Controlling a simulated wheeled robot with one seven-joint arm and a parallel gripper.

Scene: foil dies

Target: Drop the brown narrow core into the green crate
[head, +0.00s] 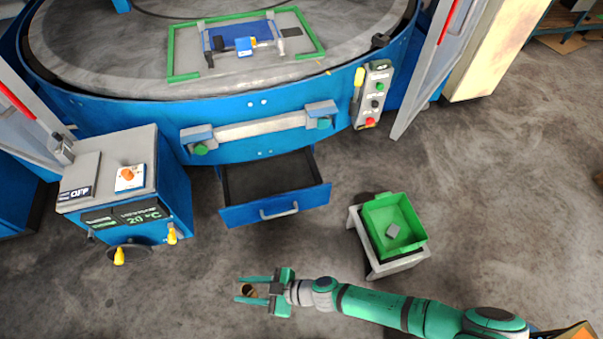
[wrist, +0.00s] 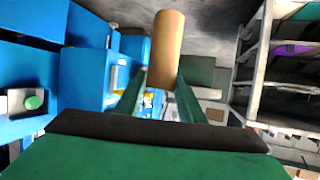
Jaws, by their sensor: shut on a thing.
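The brown narrow core (wrist: 166,48) is a plain tan-brown cylinder. In the wrist view it stands up between the two green fingers of my gripper (wrist: 162,88). In the head view the core (head: 248,290) shows small and dark at the fingertips of my gripper (head: 246,289), which is shut on it. The green crate (head: 385,205) sits on a light grey stand to the upper right of my gripper, well apart from it. A small grey block (head: 393,231) lies inside the crate.
A blue drawer (head: 275,208) stands open under the large round machine (head: 255,130). A blue control cabinet (head: 150,190) with yellow knobs stands at the left. Bare concrete floor (head: 200,270) lies between the drawer and my gripper. Shelves (wrist: 285,85) show at the right in the wrist view.

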